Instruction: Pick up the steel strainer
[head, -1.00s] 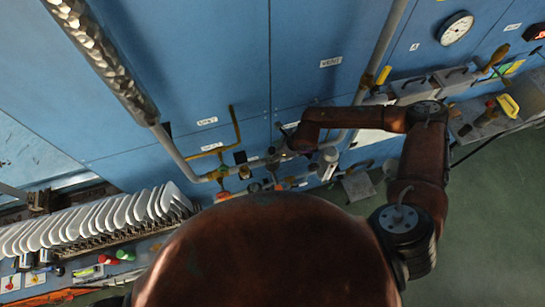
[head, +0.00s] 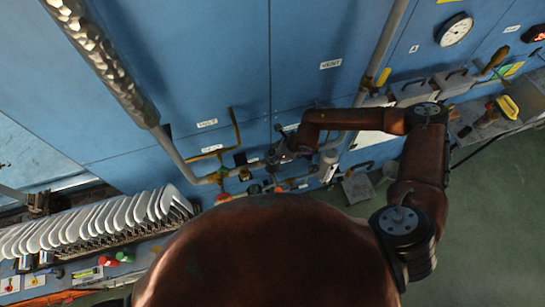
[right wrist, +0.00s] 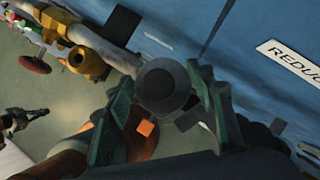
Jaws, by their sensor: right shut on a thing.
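In the right wrist view, a dark grey, round-ended piece (right wrist: 165,85), which looks like the steel strainer, sits between the two green fingers of my right gripper (right wrist: 167,98). The fingers are shut on its sides. In the head view, my right gripper (head: 281,153) is at the grey pipe run low on the blue wall. The strainer is too small and covered there to make out. Whether it is free of the pipe cannot be told.
The blue wall (head: 220,60) carries grey pipes, brass valves (right wrist: 86,62) and a round gauge (head: 455,29). A rack of white boards (head: 95,225) stands at the lower left. Grey boxes (head: 452,82) line the right. Green floor (head: 490,200) is clear at the lower right.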

